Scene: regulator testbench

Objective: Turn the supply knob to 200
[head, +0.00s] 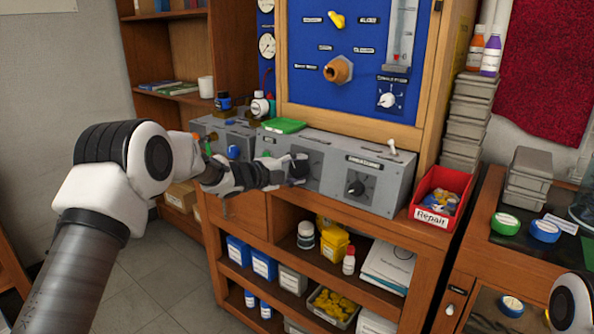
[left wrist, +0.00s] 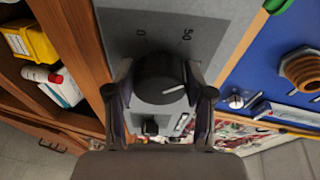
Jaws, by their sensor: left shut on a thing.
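My left gripper (head: 292,170) reaches the middle grey panel (head: 318,153) of the bench unit. It is shut on a black round knob (left wrist: 158,76), with one finger on each side. In the left wrist view the knob's white pointer line points to the lower right of the picture. The marks "0" and "50" show on the plate (left wrist: 205,30); the other marks are hidden or unclear. In the head view the gripper covers most of this knob. My right gripper is out of view.
A blue board (head: 300,105) with a brass fitting (head: 339,70) and yellow lever (head: 336,19) stands above the panels. A green item (head: 284,126) lies on top of the unit. A red Repair bin (head: 430,180) stands at its right. Shelves below hold bottles and boxes.

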